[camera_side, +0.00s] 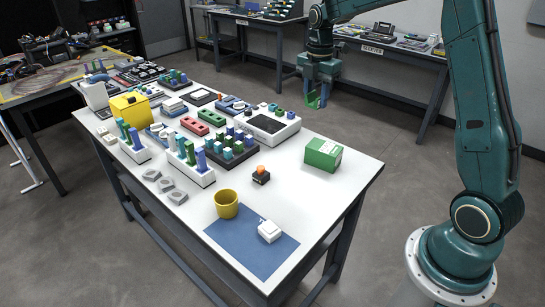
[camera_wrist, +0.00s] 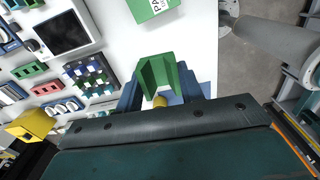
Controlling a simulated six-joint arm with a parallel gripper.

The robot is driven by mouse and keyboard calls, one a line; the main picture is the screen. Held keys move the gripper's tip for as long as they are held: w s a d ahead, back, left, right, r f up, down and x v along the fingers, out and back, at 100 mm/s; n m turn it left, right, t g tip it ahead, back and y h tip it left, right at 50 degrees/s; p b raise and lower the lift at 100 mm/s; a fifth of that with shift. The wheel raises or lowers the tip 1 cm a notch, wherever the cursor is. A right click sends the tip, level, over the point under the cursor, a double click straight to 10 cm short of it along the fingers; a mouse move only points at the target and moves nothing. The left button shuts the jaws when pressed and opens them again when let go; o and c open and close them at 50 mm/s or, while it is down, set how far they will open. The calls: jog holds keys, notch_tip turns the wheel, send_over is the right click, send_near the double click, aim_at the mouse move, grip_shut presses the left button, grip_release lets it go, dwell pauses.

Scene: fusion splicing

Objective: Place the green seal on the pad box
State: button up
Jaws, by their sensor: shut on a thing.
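My gripper (camera_side: 317,88) is up in the air beyond the far edge of the white table (camera_side: 330,185). It is shut on the green seal (camera_wrist: 158,73), an angular, folded-looking green piece between the two blue fingers in the wrist view. The seal also shows as a small green shape below the fingers in the side view (camera_side: 315,101). The pad box (camera_side: 323,154) is green with a white label and stands near the table's right corner. It also shows at the top of the wrist view (camera_wrist: 151,7), apart from the seal.
An orange-topped black block (camera_side: 261,175) stands left of the pad box. Racks and a white device (camera_side: 271,125) crowd the left. The table around the pad box is clear.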

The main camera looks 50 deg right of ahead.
notch_tip(320, 180, up, 2)
jog(key=r, duration=0.1)
send_over(325, 146)
jog(key=shift+a+f, duration=0.15)
jog(key=shift+f, duration=10.1)
jog(key=shift+f, duration=0.15)
jog(key=o, duration=1)
notch_tip(325, 146, up, 12)
jog(key=shift+r, duration=0.2)
